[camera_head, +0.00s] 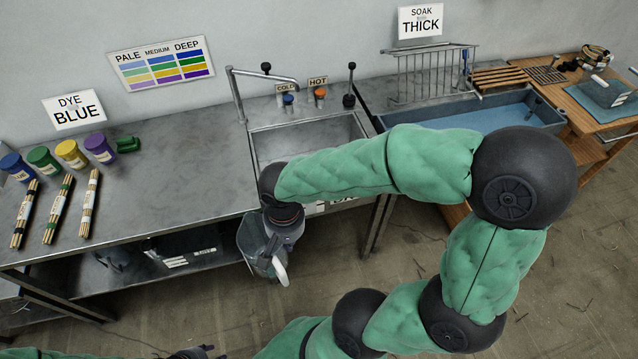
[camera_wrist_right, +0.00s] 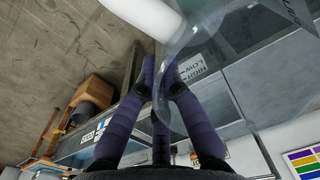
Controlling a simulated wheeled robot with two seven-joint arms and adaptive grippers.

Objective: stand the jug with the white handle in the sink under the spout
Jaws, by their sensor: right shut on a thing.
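The clear jug (camera_head: 254,240) with the white handle (camera_head: 281,272) hangs in front of the counter's front edge, outside the sink. My right gripper (camera_head: 284,228) is shut on the jug; its wrist hides part of it. In the right wrist view, the purple fingers (camera_wrist_right: 162,75) close at the clear jug wall (camera_wrist_right: 205,75), and the white handle (camera_wrist_right: 145,14) shows beyond. The metal sink (camera_head: 335,130) is set in the counter, partly hidden by my right forearm. The bent spout (camera_head: 262,74) reaches over its back left. A dark part of my left gripper (camera_head: 192,353) shows at the bottom edge.
The cold knob (camera_head: 288,101) and hot knob (camera_head: 320,94) stand behind the sink. Several dye pots (camera_head: 70,153) and stick bundles (camera_head: 56,210) are on the left counter (camera_head: 170,180). A blue soaking trough (camera_head: 500,112) lies to the right.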

